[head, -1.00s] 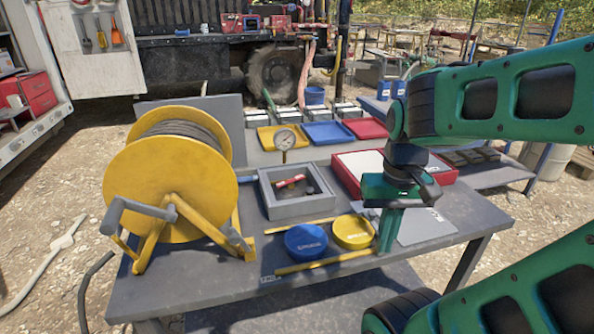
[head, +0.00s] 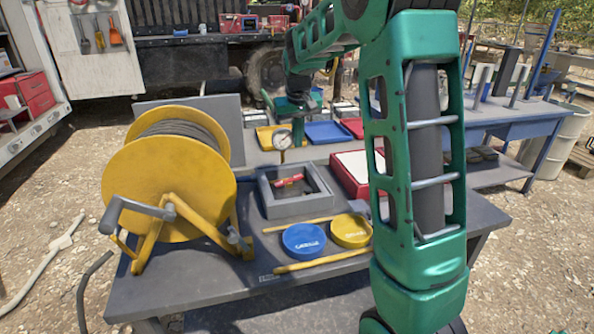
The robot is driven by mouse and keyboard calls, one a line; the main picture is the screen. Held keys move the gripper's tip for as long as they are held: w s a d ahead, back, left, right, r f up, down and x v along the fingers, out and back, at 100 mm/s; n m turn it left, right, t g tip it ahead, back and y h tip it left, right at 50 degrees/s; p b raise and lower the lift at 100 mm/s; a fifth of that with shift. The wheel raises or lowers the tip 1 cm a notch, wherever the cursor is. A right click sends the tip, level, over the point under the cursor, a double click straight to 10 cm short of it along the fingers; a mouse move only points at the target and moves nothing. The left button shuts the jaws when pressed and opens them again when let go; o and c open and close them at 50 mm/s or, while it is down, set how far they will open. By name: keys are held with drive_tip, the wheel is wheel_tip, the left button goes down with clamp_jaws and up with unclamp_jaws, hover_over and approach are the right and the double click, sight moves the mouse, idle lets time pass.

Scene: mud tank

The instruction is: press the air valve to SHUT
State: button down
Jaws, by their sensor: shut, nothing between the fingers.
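The air valve shows as a small red handle (head: 289,181) inside a grey square box (head: 283,209) on the table. The handle lies slanted, its right end higher in the picture. Its lettering is too small to read. A round white-faced gauge (head: 283,138) stands at the back of the box. My gripper (head: 298,142) is shut and empty. It points down above and behind the box, beside the gauge in the picture, apart from the red handle.
A yellow cable reel (head: 165,185) stands left of the box. A blue round dish (head: 303,241) and a yellow one (head: 350,231) lie in front, between yellow bars. A red-edged case (head: 345,181) is to the right. Coloured trays (head: 327,132) lie behind.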

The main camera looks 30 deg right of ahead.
drive_tip(key=shift+w+f, duration=0.15)
drive_tip(key=shift+w, duration=0.7)
hover_over(298, 175)
drive_tip(key=s+a, duration=0.1)
wheel_tip(298, 175, down, 12)
drive_tip(key=shift+s+a+f, duration=0.1)
drive_tip(key=shift+d+f, duration=0.2)
drive_tip(key=shift+f, duration=0.45)
